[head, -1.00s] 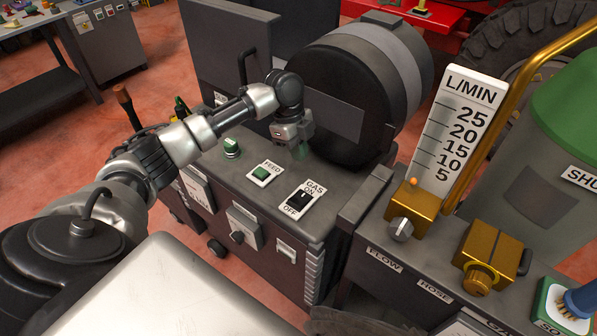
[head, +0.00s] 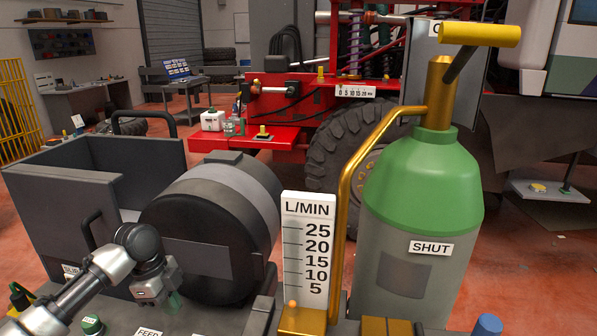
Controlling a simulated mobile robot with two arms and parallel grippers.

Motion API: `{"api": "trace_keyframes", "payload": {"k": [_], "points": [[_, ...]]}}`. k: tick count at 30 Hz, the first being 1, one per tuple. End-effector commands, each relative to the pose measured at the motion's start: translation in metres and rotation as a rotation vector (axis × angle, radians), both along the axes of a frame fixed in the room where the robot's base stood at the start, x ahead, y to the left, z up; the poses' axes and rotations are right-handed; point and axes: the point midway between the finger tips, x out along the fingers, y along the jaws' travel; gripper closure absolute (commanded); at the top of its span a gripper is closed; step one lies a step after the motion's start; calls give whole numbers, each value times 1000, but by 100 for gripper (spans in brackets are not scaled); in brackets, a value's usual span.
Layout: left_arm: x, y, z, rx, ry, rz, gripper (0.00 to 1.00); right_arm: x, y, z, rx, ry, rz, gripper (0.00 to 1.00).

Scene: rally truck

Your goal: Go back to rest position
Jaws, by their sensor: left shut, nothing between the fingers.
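My left gripper (head: 174,301) hangs over the top of the dark welding machine, just in front of the black and grey drum (head: 222,240). It is shut and empty, and its greenish fingertips are small in the head view. My left arm comes in from the lower left corner. A green knob (head: 92,325) and the partly cut-off FEED label (head: 149,332) are on the machine top near the gripper. My right gripper is not in view.
The L/MIN flow gauge (head: 309,250) stands right of the drum, with its orange ball low. A green-topped gas cylinder (head: 420,200) labelled SHUT is further right. A red truck frame (head: 290,136) with a big tyre is behind. Red floor is open at the back left.

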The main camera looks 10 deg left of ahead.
Motion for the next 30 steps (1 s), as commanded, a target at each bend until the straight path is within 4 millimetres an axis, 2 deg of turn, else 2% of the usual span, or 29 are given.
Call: {"api": "trace_keyframes", "payload": {"k": [1, 6, 9, 15, 18, 21, 30], "points": [[-9, -16, -17, 6, 13, 1, 100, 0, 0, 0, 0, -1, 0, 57], [-51, -74, -76, 39, 21, 95, 100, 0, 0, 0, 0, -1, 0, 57], [-82, -106, -102, 37, 8, 196, 100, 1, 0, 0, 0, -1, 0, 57], [-144, -147, -127, 4, -18, 473, 100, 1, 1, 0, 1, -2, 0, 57], [-176, -156, -131, -15, -25, 655, 100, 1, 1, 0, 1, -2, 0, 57], [-202, -156, -129, -26, -35, 834, 100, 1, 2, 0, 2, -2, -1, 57], [-252, -138, -118, -16, -55, 1210, 100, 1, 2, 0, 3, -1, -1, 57]]}}
